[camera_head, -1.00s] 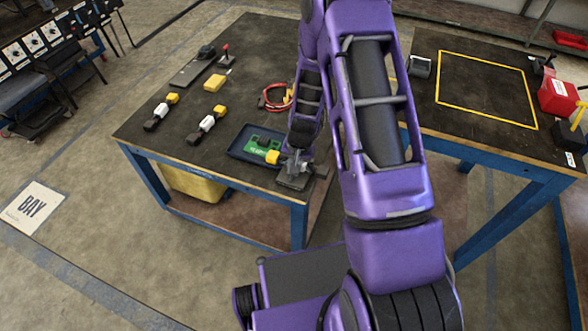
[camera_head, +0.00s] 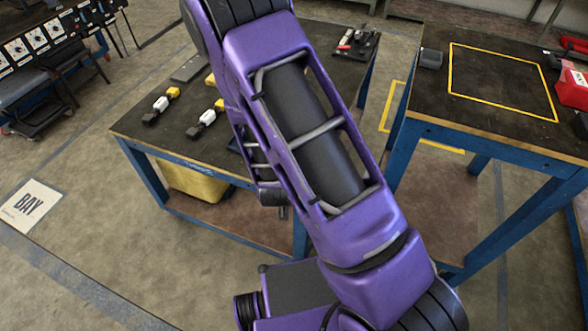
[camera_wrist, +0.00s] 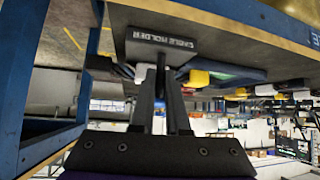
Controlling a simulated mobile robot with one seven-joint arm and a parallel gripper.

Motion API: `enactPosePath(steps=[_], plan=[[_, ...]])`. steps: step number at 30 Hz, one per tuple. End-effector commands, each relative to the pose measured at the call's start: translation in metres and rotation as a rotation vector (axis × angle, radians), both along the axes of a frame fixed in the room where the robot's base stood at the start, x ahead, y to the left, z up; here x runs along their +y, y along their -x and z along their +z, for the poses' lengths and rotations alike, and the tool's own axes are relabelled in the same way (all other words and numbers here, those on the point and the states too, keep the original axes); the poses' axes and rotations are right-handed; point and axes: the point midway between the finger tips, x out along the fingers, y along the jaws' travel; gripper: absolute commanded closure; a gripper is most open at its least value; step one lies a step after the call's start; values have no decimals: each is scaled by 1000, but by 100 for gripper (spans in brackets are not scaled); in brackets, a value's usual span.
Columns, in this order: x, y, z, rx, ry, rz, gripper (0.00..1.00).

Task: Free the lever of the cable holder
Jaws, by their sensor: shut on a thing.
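The cable holder (camera_wrist: 160,45), a dark block with white lettering, sits at the table's front edge in the wrist view. A thin dark lever (camera_wrist: 161,62) stands out from it towards my gripper. My gripper (camera_wrist: 166,80) is shut on the lever, its two dark fingers one on each side, just short of the block. The fingers cover most of the lever, so I cannot tell its exact angle. In the head view my purple arm hides the holder and the fingers.
In the wrist view a blue tray (camera_wrist: 235,72) and a yellow piece (camera_wrist: 199,78) lie close beside the holder. In the head view the work table (camera_head: 150,128) carries two yellow-and-white connectors. A second table (camera_head: 425,105) with a yellow-outlined square stands right.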

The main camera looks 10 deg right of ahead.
Motion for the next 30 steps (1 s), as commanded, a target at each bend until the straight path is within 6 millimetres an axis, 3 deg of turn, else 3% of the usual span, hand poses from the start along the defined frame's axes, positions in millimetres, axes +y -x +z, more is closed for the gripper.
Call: enactPosePath(steps=[20, 21, 25, 30], plan=[[1, 2, -1, -53, 36, 0, 100], [1, 2, -1, -53, 36, 0, 83], [1, 2, -1, -52, 36, 0, 60], [1, 2, -1, -52, 36, 0, 57]])
